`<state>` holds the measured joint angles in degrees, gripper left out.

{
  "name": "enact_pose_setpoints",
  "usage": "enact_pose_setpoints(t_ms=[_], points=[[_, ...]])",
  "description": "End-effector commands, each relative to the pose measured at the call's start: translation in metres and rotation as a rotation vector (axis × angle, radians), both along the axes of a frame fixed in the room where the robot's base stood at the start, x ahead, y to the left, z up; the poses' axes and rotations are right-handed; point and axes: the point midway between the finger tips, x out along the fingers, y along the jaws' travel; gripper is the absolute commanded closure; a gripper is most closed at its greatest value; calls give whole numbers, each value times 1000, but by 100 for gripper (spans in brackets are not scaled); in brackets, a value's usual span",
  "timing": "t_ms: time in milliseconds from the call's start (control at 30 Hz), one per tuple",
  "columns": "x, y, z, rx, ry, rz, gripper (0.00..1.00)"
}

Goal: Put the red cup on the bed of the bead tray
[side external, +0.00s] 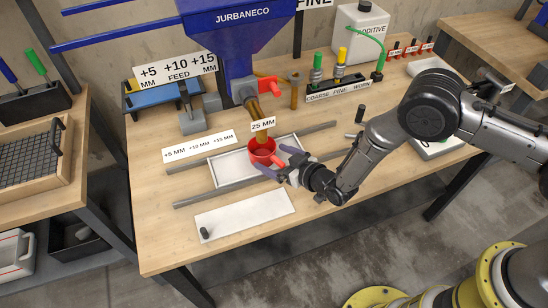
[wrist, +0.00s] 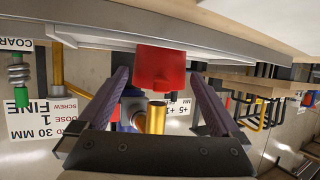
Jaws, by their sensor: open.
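The red cup (side external: 262,151) appears upright over the pale bed of the bead tray (side external: 228,174), directly below the brass nozzle and the "25 MM" label. My gripper (side external: 279,163) is at the cup's near right side, its two purple fingers spread apart. In the wrist view, which looks upside down, the red cup (wrist: 160,68) shows between the tips of my open gripper (wrist: 160,75), with gaps on both sides. The tray's rim (wrist: 190,30) is at the cup's base. Whether the base touches the bed is hidden.
The brass nozzle (wrist: 155,117) hangs from the blue hopper (side external: 232,30) close above the cup. Grey rails (side external: 215,190) run along both sides of the tray. A white board (side external: 245,214) with a black knob lies in front. A "COARSE FINE WORN" rack (side external: 338,91) stands behind.

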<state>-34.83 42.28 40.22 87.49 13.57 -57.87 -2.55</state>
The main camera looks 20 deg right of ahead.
Motion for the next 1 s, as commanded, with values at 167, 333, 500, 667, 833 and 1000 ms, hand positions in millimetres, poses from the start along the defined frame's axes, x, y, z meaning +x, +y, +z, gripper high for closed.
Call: enact_pose_setpoints(t_ms=[167, 333, 500, 667, 833, 1000], points=[[-27, -11, 11, -2, 3, 1, 0], [-58, -23, 25, -1, 3, 2, 0], [-83, -33, 36, -1, 2, 2, 0], [-95, -39, 42, 0, 2, 1, 0], [-99, -41, 43, 0, 1, 0, 0], [-99, -41, 44, 0, 2, -1, 0]])
